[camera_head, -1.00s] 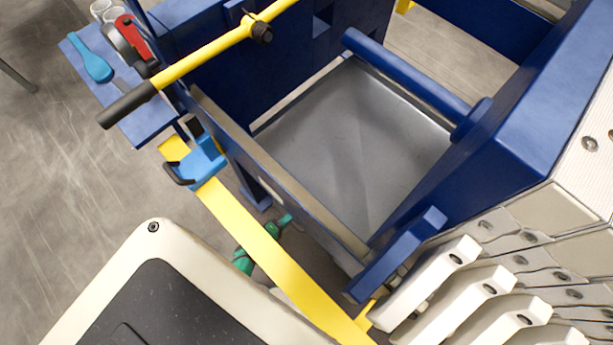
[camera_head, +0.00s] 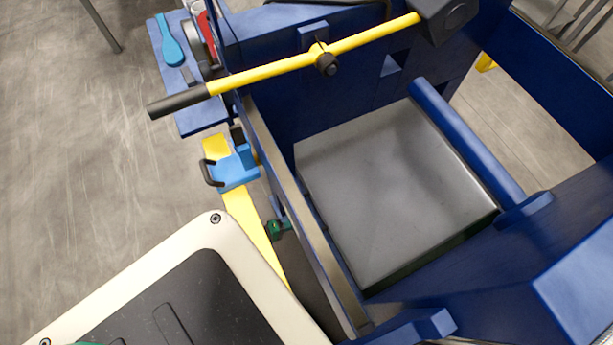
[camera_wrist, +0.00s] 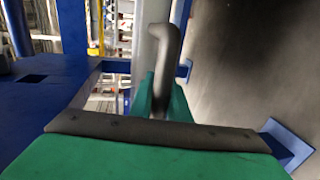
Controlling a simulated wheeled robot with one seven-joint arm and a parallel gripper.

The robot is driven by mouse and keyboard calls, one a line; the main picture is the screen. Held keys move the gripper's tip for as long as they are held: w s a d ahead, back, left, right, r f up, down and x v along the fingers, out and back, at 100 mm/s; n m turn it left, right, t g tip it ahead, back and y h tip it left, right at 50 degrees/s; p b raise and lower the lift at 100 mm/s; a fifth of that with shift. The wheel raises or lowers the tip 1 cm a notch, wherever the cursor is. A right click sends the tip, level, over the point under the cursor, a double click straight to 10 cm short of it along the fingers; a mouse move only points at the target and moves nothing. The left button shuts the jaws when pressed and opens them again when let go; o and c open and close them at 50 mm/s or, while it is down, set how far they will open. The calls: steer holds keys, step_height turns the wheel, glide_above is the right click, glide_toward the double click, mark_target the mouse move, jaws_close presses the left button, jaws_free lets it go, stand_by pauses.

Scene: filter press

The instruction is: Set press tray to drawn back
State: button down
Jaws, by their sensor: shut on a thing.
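The press tray (camera_head: 395,185) is a flat grey slab inside the blue frame in the head view. Its upper edge lies near the blue end wall, and a dark side shows along its lower right edge. In the wrist view my gripper (camera_wrist: 155,112) shows green fingers with a dark grey pad across the near one. It is shut on a grey bent handle (camera_wrist: 160,50), whose lower end passes down between the fingers. The grip itself is partly hidden. In the head view my gripper is not clearly seen; a small green part (camera_head: 280,228) shows beside the frame rail.
A yellow lever (camera_head: 270,68) with a black grip crosses above the press. A blue clamp-like piece (camera_head: 232,168) sits on a yellow bar (camera_head: 250,220) left of the frame. A blue shelf (camera_head: 200,115) holds a blue scoop (camera_head: 170,42). Open floor lies at left.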

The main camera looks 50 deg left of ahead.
steer(key=shift+w+a, duration=0.2)
steer(key=shift+a, duration=0.1)
steer(key=shift+a, duration=0.35)
steer(key=c, duration=1.7)
jaws_free()
steer(key=shift+s+d, duration=0.1)
steer(key=v, duration=1)
steer(key=shift+s+r, duration=0.15)
steer(key=shift+s, duration=0.2)
steer(key=shift+s, duration=0.1)
